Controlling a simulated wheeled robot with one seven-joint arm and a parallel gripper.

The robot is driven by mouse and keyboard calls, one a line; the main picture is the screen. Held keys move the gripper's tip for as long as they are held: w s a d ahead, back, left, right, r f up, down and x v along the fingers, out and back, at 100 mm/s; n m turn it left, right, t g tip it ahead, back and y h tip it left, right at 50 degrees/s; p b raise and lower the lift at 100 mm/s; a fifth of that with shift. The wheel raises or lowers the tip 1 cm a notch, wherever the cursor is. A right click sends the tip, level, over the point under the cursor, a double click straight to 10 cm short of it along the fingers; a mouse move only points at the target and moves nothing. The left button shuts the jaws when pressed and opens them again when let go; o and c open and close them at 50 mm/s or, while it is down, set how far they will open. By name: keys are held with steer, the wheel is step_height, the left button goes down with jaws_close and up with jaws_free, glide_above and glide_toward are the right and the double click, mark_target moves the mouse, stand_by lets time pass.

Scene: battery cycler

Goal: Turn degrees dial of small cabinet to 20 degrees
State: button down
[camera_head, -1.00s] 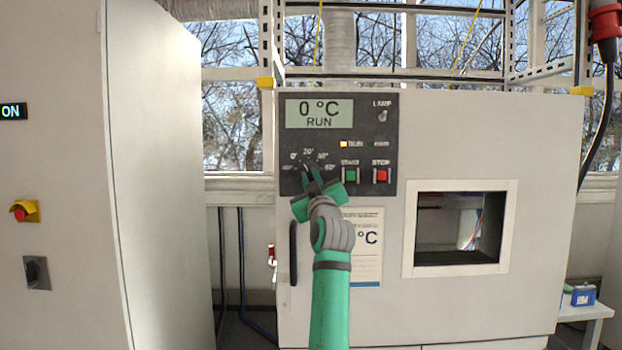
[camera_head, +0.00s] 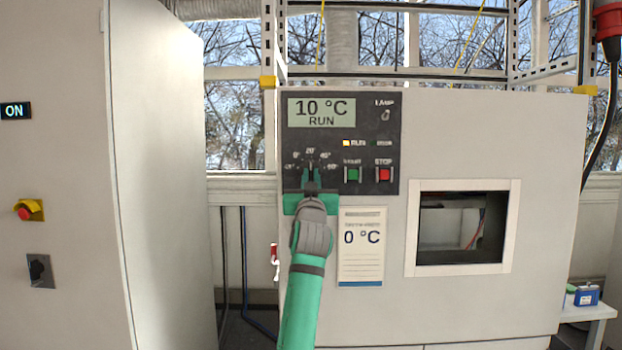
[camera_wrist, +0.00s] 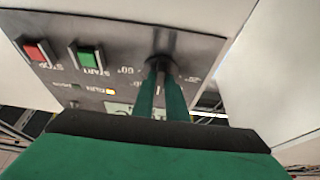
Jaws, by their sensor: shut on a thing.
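The small cabinet (camera_head: 470,130) stands ahead with a dark control panel (camera_head: 340,110) at its upper left. Its display (camera_head: 321,112) reads 10 °C and RUN. The degrees dial sits at the panel's lower left under printed marks, mostly hidden behind my gripper (camera_head: 311,180). In the wrist view the dial (camera_wrist: 162,64) shows dark between the tips of the green fingers. My gripper (camera_wrist: 163,85) is shut on the dial. The exact pointer direction cannot be made out.
Green START (camera_head: 352,174) and red STOP (camera_head: 384,174) buttons lie just right of the dial. A lamp switch (camera_head: 385,115) is above them. A paper sheet (camera_head: 361,265) reading 0 °C hangs below. A tall cabinet (camera_head: 165,180) stands left.

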steer(key=c, duration=1.8)
jaws_free()
steer(key=shift+o, duration=0.2)
steer(key=v, duration=1)
steer(key=shift+s+f, duration=0.25)
steer(key=shift+s, duration=0.1)
